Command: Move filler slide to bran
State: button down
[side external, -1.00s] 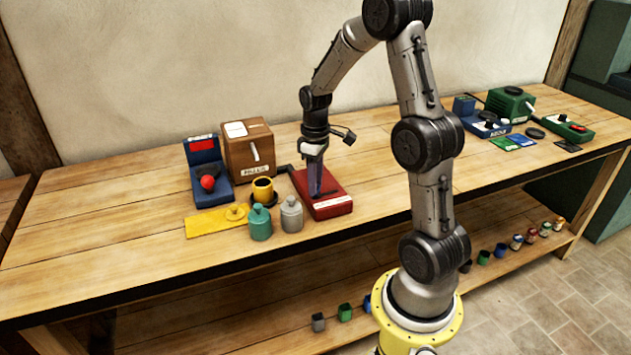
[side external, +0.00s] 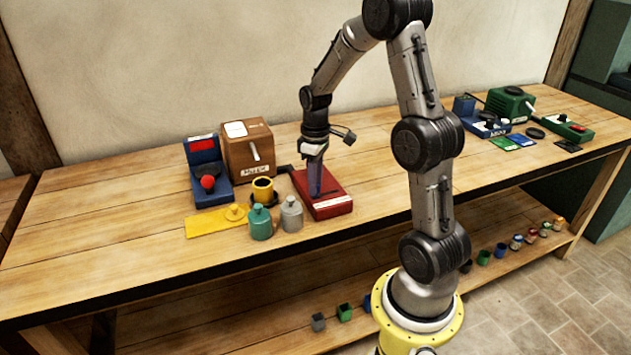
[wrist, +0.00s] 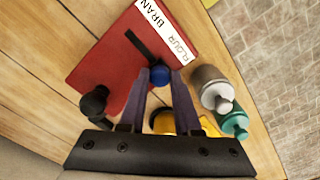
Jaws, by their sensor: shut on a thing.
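The filler slide is a red box (side external: 333,207) on the table, with a white label along one edge. In the wrist view the label reads FLOUR at one end and BRAN at the other, beside a dark slot (wrist: 143,48). A blue knob (wrist: 160,76) sits at the FLOUR end of the slot. The rest of the slot toward BRAN is bare. My gripper (side external: 316,193) points down over the box. In the wrist view its fingers (wrist: 160,78) are shut on the blue knob. The side view hides the knob behind the fingers.
A grey bottle (side external: 292,214), a teal bottle (side external: 260,222) and a yellow cup (side external: 263,190) stand close left of the box. A brown box (side external: 247,152) and a blue scale-like device (side external: 211,187) stand behind. The table right of the red box is clear.

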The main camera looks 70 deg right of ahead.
aim_at(338, 191)
jog(key=shift+d, duration=0.1)
dwell(0.4)
jog(key=shift+s+d+r, duration=0.1)
jog(key=shift+s+d, duration=2.15)
jog(key=shift+s, duration=0.05)
jog(key=c, duration=0.6)
grip_release()
notch_tip(338, 191, up, 14)
